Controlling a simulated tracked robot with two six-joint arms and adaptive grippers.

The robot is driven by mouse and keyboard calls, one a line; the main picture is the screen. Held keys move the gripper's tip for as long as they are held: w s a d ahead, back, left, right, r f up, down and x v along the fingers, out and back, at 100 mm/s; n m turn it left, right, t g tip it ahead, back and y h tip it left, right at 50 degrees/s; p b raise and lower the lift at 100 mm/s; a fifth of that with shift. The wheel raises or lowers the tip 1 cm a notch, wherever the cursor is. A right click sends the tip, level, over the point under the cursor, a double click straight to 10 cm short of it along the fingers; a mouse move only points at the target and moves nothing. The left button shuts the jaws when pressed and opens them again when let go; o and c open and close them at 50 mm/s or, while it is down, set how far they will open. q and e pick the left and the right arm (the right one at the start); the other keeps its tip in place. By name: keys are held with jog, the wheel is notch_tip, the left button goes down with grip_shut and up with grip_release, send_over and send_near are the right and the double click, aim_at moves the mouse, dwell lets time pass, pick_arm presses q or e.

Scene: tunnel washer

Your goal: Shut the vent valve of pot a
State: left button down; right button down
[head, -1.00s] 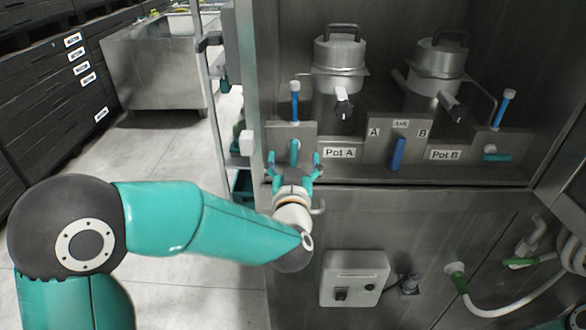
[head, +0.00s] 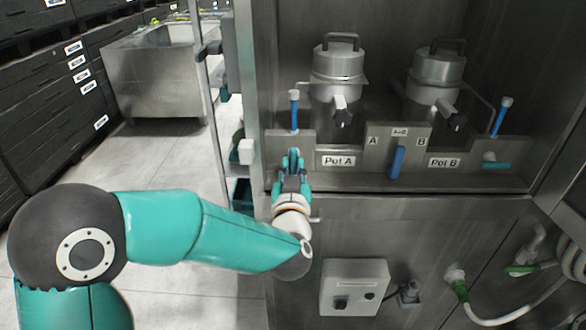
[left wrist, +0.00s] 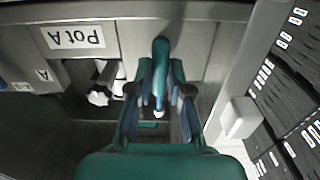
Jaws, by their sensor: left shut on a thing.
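Pot A (head: 338,62) is a metal pot with a lidded top on the left of the steel cabinet, above its "Pot A" label (head: 338,160). The teal valve handle (left wrist: 160,50) left of that label stands upright, in line with my fingers. My left gripper (head: 293,167) is shut on this handle, with a finger on each side, as the left wrist view (left wrist: 160,80) also shows. The fingers hide the handle's lower part and pivot. My right gripper is not in view.
Pot B (head: 437,68) stands to the right, with its teal handle (head: 496,164) lying crosswise. A blue lever (head: 397,162) stands upright between the labels. A blue stalk (head: 294,112) rises just behind my gripper. A control box (head: 353,287) is mounted below.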

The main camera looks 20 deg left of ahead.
pick_arm(q)
jog(key=shift+f+b, duration=0.3)
jog(key=shift+b, duration=0.75)
jog(key=shift+r+b, duration=0.1)
jog(key=shift+b, duration=0.2)
jog(key=shift+r+p, duration=0.25)
jog(key=shift+p, duration=0.15)
jog(key=shift+r+m+p, duration=0.1)
jog(key=shift+m+p, duration=1)
jog(key=shift+p, duration=0.1)
jog(key=m+p, duration=0.7)
jog(key=p, duration=0.1)
jog(key=shift+d+m, duration=0.1)
jog(key=shift+m, duration=0.5)
jog(key=m+p, duration=0.1)
jog(key=m, duration=0.3)
jog(key=shift+m, duration=0.3)
jog(key=m, duration=0.2)
jog(key=m+p, duration=0.1)
jog(key=shift+f+m, duration=0.3)
jog(key=shift+m, duration=0.1)
